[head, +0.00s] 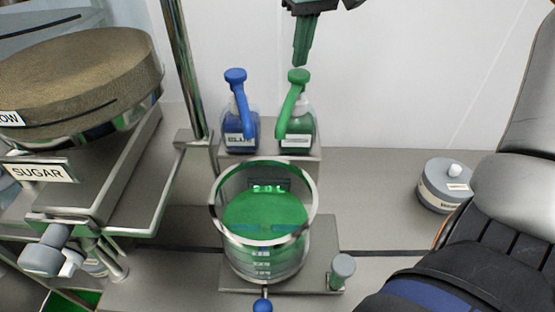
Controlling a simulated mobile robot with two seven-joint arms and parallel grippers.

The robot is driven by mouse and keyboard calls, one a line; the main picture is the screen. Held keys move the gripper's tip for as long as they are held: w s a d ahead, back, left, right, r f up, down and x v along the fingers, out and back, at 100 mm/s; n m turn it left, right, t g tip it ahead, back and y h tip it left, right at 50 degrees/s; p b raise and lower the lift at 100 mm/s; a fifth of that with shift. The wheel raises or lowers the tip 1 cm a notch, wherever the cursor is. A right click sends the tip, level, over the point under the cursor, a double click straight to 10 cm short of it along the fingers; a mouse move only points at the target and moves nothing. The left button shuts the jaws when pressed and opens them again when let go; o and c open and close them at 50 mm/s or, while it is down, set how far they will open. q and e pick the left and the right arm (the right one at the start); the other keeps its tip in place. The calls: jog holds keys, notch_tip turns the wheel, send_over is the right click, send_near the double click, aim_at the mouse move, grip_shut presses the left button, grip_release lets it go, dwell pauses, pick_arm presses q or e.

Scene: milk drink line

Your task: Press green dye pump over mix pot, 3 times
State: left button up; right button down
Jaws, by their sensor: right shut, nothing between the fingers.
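The green dye pump (297,120) stands upright on a small raised shelf behind the mix pot, its green nozzle angled down toward the pot. The mix pot (262,255) is clear with a shiny metal rim and shows green inside. My right gripper (302,62) comes in from the top edge, its fingers shut and empty, pointing down just above the green pump head. A small gap seems to show between the fingertips and the pump head, though contact is hard to judge. My left gripper is out of view.
A blue dye pump (238,118) stands left of the green one. A metal stand with a SUGAR label (38,171) and a post fill the left. A round lidded container (443,188) sits right. A grey knob (342,268) stands beside the pot; counter between is clear.

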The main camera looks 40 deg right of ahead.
aim_at(299, 73)
jog(key=shift+f, duration=0.1)
jog(key=shift+f, duration=1.4)
jog(key=shift+s, duration=0.1)
jog(key=shift+r, duration=1.45)
jog(key=shift+f, duration=0.15)
jog(key=shift+f, duration=1.3)
jog(key=shift+r, duration=1.45)
